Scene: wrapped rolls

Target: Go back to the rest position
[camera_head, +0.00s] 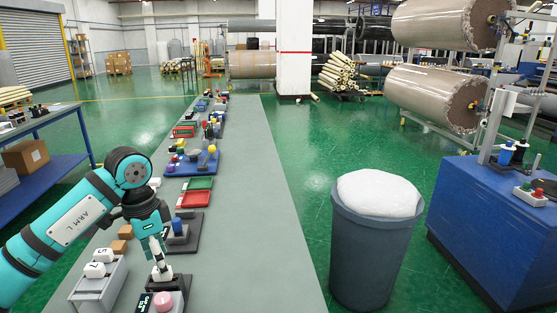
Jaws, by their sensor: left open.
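My left arm comes in from the left edge in teal and black. My left gripper (159,257) points down over the left side of the long grey table (248,200). It is open, and its fingertips are just above or at a small dark fixture (168,284) with a light part on it; I cannot tell whether they touch. My right gripper is not in view.
Behind the gripper are a blue cylinder (178,226) on a dark base and a red tray (193,199). White labelled blocks (95,270) and a pink knob (162,299) lie near the front. A grey bin (368,255) stands right of the table, whose right half is clear.

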